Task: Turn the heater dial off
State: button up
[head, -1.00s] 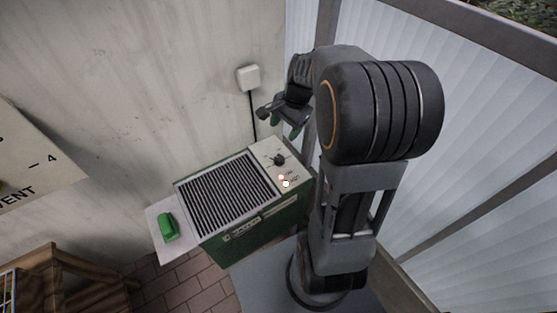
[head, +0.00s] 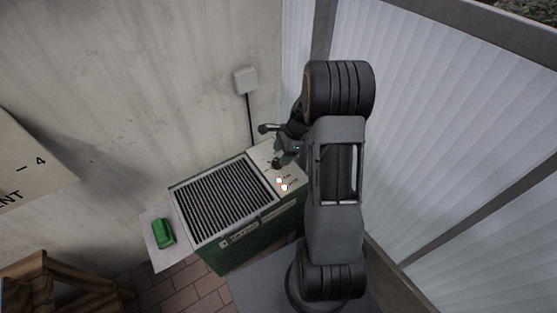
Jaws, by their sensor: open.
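The heater (head: 228,250) is a green box with a dark grille on top, against the wall. Its pale control panel (head: 258,155) is at the right end of the top. The dark dial (head: 276,164) sits on this panel, with its pointer and markings too small to read. Two small lights (head: 281,183) glow below the dial. My gripper (head: 285,155) is down over the panel, right at the dial, partly hidden by my arm. It is open; I cannot tell whether the fingers touch the dial.
A white wall box (head: 246,80) with a black cable is behind the heater. A green object (head: 163,233) lies on a pale shelf (head: 157,262) at the heater's left. A wooden stand (head: 60,283) is at lower left. Ribbed translucent panels (head: 440,130) close off the right.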

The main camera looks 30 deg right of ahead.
aim_at(277, 161)
jog(key=shift+x, duration=1.65)
jog(key=shift+r, duration=0.1)
jog(key=c, duration=0.9)
jog(key=shift+n, duration=0.3)
jog(key=n+g, duration=0.2)
jog(key=n, duration=0.3)
jog(key=shift+w+n+p, duration=0.15)
jog(key=shift+n+p, duration=0.15)
jog(key=shift+p, duration=0.05)
jog(key=n+g, duration=0.1)
jog(key=n, duration=0.1)
jog(key=n+g+h, duration=0.1)
jog(key=n, duration=0.2)
jog(key=shift+w+a, duration=0.1)
jog(key=shift+a, duration=0.05)
jog(key=shift+n+h, duration=0.3)
jog(key=shift+n, duration=0.2)
